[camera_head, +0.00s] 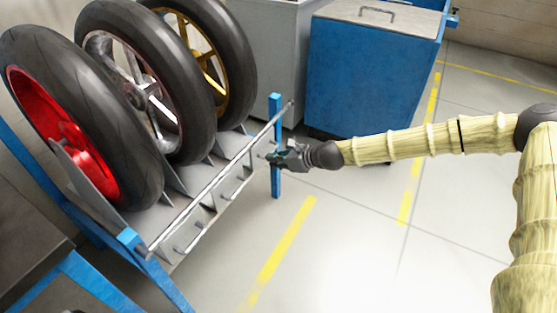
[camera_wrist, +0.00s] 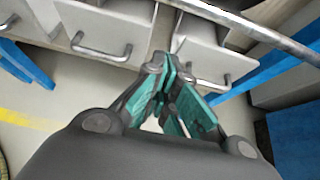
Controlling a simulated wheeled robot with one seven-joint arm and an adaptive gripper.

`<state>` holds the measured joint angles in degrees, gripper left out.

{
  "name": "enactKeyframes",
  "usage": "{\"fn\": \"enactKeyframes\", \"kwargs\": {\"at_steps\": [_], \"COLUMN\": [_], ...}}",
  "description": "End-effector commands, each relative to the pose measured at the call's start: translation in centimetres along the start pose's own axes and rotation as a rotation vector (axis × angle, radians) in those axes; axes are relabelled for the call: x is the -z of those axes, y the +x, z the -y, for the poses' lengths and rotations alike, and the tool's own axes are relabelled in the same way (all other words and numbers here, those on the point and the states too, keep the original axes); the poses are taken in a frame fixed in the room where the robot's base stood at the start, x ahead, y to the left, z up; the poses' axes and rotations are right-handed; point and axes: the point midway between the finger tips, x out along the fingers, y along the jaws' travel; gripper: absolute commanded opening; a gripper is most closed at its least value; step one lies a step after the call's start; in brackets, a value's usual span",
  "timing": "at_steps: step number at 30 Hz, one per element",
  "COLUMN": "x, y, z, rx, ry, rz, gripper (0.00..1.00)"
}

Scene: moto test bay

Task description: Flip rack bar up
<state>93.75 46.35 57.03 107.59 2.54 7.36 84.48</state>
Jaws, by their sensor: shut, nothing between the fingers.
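The rack bar (camera_head: 222,178) is a long thin silver rod along the front of the tyre rack. It runs from the near blue corner to the blue post at the far right. In the wrist view the bar (camera_wrist: 258,33) crosses the upper right, beyond my fingers. My gripper (camera_head: 272,158) is at the rack's far right end, beside the blue post and slightly below the bar's far end. In the wrist view my gripper (camera_wrist: 168,68) has its teal-padded fingers shut with nothing between them. I cannot tell whether it touches the rack.
Three wheels, with red (camera_head: 62,135), silver (camera_head: 130,85) and gold (camera_head: 200,55) rims, stand in the rack. Small handles (camera_head: 190,238) stick out from the rack's grey front. A blue cabinet (camera_head: 365,75) stands behind my arm. The floor right of the rack is clear.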

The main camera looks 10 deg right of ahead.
Motion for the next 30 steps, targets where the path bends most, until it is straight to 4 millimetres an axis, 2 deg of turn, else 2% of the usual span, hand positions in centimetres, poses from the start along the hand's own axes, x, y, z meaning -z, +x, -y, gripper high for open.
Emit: {"fn": "enactKeyframes", "kwargs": {"at_steps": [3,13,21,30], "x": [0.2,0.1,-2.4,-3.7], "y": [2.1,6.4,5.4,5.0], "z": [-0.1,-0.2,0.0,-0.1], "rx": [-0.001,-0.002,0.000,-0.001], "ry": [-0.002,-0.001,-0.003,-0.001], "rz": [-0.001,0.000,0.001,0.000], "gripper": [0.00,0.00,0.00,0.00]}}
